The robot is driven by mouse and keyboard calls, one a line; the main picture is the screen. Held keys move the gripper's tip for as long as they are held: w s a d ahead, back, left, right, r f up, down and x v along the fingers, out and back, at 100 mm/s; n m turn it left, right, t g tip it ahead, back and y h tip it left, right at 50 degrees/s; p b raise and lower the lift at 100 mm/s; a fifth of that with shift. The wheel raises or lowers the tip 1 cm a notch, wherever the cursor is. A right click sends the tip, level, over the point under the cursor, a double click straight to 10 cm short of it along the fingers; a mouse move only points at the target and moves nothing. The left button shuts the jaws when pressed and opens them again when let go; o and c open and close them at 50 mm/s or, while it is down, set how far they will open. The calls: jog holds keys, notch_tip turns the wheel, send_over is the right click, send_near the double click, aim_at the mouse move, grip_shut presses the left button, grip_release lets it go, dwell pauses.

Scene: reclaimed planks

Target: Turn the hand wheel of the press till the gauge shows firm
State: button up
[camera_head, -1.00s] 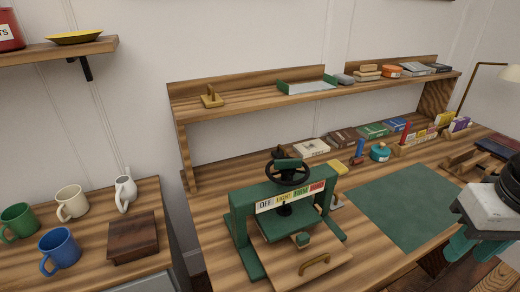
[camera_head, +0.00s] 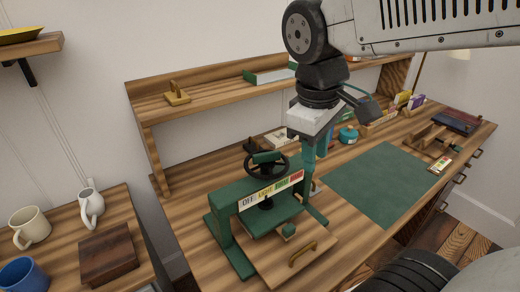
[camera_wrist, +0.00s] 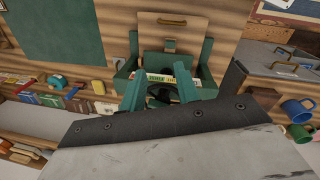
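The green press (camera_head: 228,238) stands on the bench, with its dark hand wheel (camera_head: 267,163) on top and a green bar across the wheel. A gauge strip (camera_head: 270,190) on its front beam reads OFF, LIGHT, FIRM, then a red end; I cannot make out a pointer. My gripper (camera_head: 309,170) hangs down to the right of the wheel, apart from it, partly in front of the bench items. In the wrist view its green fingers are spread, with the gauge strip (camera_wrist: 165,79) and part of the wheel (camera_wrist: 158,97) showing between them. Nothing is held.
A shelf (camera_head: 215,97) runs behind the press. A green mat (camera_head: 378,185) lies clear to the right. Small blocks and books line the bench's back. A lower cabinet at left bears a brown box (camera_head: 107,254), a white jug (camera_head: 90,207) and mugs (camera_head: 30,227).

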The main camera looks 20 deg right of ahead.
aim_at(266, 153)
jog(key=w+a+n+h, duration=0.1)
jog(key=w+a+n, duration=0.1)
jog(key=w, duration=0.3)
jog(key=w+a+f+n+h, duration=0.1)
jog(key=w+a+n, duration=0.1)
jog(key=w+n, duration=0.2)
jog(key=w+a+n+h, duration=0.1)
jog(key=w+a+n, duration=0.1)
jog(key=w+n, duration=0.2)
jog(key=shift+w+a+f+n+g, duration=0.1)
jog(key=shift+w+n+g, duration=0.1)
jog(key=shift+w, duration=0.2)
jog(key=shift+w+a+f+n+g, duration=0.1)
jog(key=shift+w+n+g, duration=0.1)
jog(key=shift+w, duration=0.2)
jog(key=shift+w+f, duration=0.1)
jog(key=shift+f, duration=0.05)
jog(key=x, duration=0.7)
jog(key=shift+d+f, duration=0.15)
jog(key=shift+f, duration=0.05)
grip_shut()
